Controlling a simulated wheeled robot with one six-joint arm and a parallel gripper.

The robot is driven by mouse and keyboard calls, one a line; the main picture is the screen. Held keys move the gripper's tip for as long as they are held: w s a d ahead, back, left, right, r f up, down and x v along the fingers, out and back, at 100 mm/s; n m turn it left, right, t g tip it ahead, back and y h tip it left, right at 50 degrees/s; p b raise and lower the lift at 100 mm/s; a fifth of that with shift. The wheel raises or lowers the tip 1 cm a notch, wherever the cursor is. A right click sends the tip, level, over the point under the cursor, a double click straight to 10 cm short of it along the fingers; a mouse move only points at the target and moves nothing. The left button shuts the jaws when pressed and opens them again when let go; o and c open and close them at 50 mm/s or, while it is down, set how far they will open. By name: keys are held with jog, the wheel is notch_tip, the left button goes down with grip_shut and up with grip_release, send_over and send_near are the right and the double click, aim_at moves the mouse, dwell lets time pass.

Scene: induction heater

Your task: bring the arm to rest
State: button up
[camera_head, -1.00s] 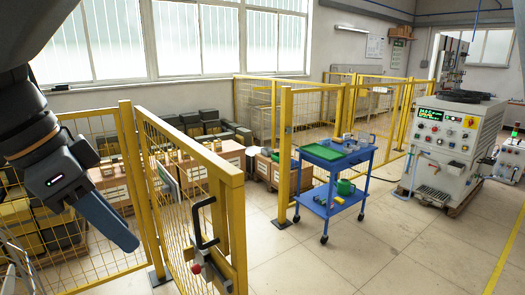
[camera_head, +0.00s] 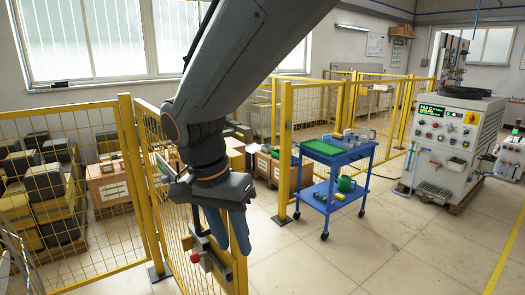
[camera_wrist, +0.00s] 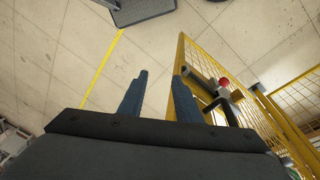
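My gripper (camera_head: 230,232) hangs from my dark grey arm in the middle left of the head view, its blue fingers pointing down. It is in front of the yellow mesh gate and hides part of it. In the wrist view my gripper (camera_wrist: 158,97) shows two blue fingers spread apart with bare floor between them. Nothing is held. The gate handle with its red knob (camera_wrist: 224,83) is just to the right of the fingers in the wrist view.
The yellow gate (camera_head: 141,190) stands close to my gripper. A blue trolley (camera_head: 338,155) with a green tray stands beyond it. A white control cabinet (camera_head: 445,145) is at the right. Boxes (camera_head: 40,190) stand behind the fence. Floor in front of the trolley is clear.

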jog(key=d+f+n+y+b, duration=0.1)
jog(key=d+f+n+b, duration=0.1)
jog(key=d+f, duration=0.7)
jog(key=s+d+f+n+y+b, duration=0.1)
jog(key=d+f, duration=0.7)
jog(key=d, duration=0.8)
jog(key=shift+d+f+n+b, duration=0.2)
jog(key=shift+f+n+b, duration=0.15)
jog(key=shift+n+b, duration=0.75)
